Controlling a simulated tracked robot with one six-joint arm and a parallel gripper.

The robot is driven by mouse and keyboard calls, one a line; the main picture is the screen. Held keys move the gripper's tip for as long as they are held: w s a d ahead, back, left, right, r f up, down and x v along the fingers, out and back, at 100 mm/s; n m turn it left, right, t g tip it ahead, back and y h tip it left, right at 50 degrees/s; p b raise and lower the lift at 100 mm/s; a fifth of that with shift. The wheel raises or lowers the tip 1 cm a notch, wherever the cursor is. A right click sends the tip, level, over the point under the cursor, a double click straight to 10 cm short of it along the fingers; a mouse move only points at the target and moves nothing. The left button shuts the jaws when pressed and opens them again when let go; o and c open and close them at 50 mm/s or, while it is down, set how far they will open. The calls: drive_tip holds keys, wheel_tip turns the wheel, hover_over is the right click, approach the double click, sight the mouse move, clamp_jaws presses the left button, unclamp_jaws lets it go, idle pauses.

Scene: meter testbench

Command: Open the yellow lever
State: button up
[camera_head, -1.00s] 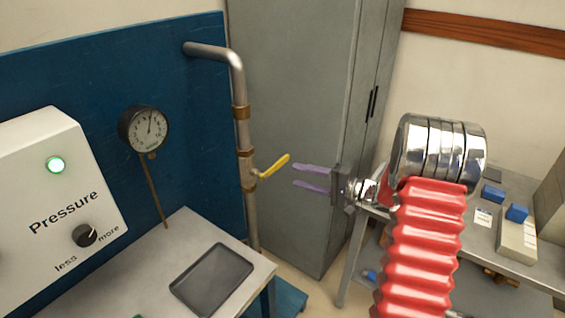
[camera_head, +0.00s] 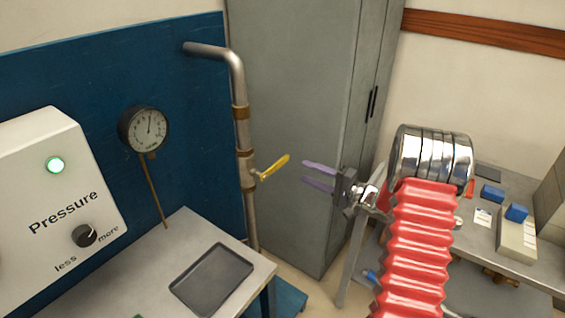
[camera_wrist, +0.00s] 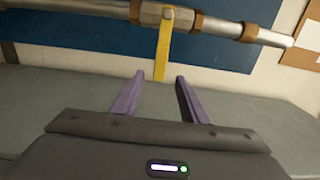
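The yellow lever (camera_head: 274,167) sits on the brass valve of the vertical metal pipe and slants up to the right, away from the pipe. My gripper (camera_head: 304,172) is open and empty, with its two purple fingers pointing left at the lever's free end across a small gap. In the wrist view, the yellow lever (camera_wrist: 163,50) hangs from the valve (camera_wrist: 165,14). Its free end is just beyond my open gripper (camera_wrist: 157,75), roughly in line with the space between the fingers. The fingers do not touch it.
A grey cabinet (camera_head: 295,110) stands behind the lever. A pressure gauge (camera_head: 143,129) and a white Pressure box (camera_head: 60,205) are at left. A dark tray (camera_head: 212,279) lies on the front table. A bench (camera_head: 480,245) with small blue-topped items stands at right.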

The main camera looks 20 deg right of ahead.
sight(283, 163)
drive_tip(key=x, duration=1.1)
drive_tip(key=shift+w+a, duration=0.15)
drive_tip(key=shift+w, duration=0.05)
drive_tip(key=shift+c, duration=0.2)
clamp_jaws()
drive_tip(key=shift+f, duration=0.1)
